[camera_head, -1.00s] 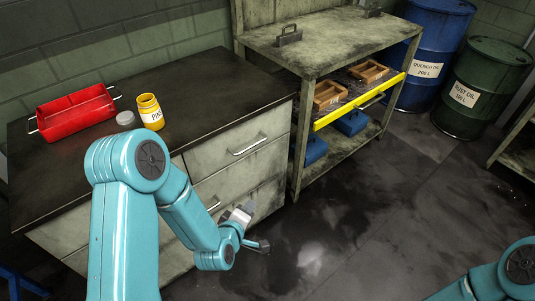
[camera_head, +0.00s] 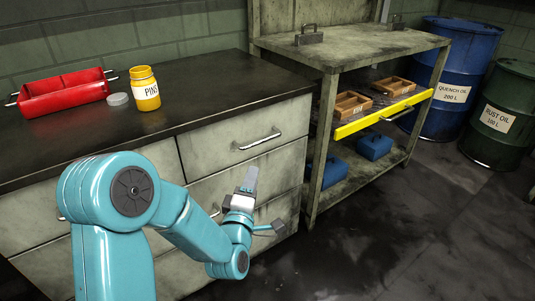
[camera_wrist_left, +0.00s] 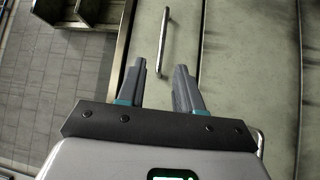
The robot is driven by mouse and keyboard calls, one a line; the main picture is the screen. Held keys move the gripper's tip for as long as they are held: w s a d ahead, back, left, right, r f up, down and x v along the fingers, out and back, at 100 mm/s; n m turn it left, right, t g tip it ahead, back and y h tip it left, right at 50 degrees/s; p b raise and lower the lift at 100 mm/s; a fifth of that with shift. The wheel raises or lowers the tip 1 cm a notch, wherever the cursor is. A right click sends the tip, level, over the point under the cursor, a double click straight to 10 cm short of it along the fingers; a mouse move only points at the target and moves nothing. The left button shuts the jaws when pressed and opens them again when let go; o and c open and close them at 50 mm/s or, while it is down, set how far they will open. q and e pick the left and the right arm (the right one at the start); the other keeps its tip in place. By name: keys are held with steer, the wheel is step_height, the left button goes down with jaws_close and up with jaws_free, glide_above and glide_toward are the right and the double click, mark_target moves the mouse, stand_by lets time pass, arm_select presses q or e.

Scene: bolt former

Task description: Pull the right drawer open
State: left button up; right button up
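The right drawer (camera_head: 245,140) is the upper right drawer of the grey cabinet in the head view and looks closed. Its silver bar handle (camera_head: 256,140) runs across its front. The handle also shows in the left wrist view (camera_wrist_left: 164,45), ahead of the fingers. My left gripper (camera_head: 262,203) is below and in front of the drawer, apart from the handle. Its two fingers show spread apart and empty in the left wrist view (camera_wrist_left: 169,80). My right gripper is not in view.
On the dark cabinet top (camera_head: 215,85) stand a red tray (camera_head: 62,95), a grey lid (camera_head: 118,99) and a yellow PINS jar (camera_head: 145,90). A shelf bench (camera_head: 350,45) with a yellow-edged tray stands to the right. Blue (camera_head: 455,70) and green (camera_head: 505,115) drums stand beyond it. The floor in front is clear.

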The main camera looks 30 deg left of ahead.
mark_target(264, 141)
arm_select(q)
steer(key=x, duration=1.1)
steer(key=b+x, duration=0.1)
steer(key=x, duration=0.4)
steer(key=shift+w+a+f, duration=0.1)
steer(key=shift+w+f, duration=0.05)
steer(key=shift+f, duration=0.25)
jaws_close()
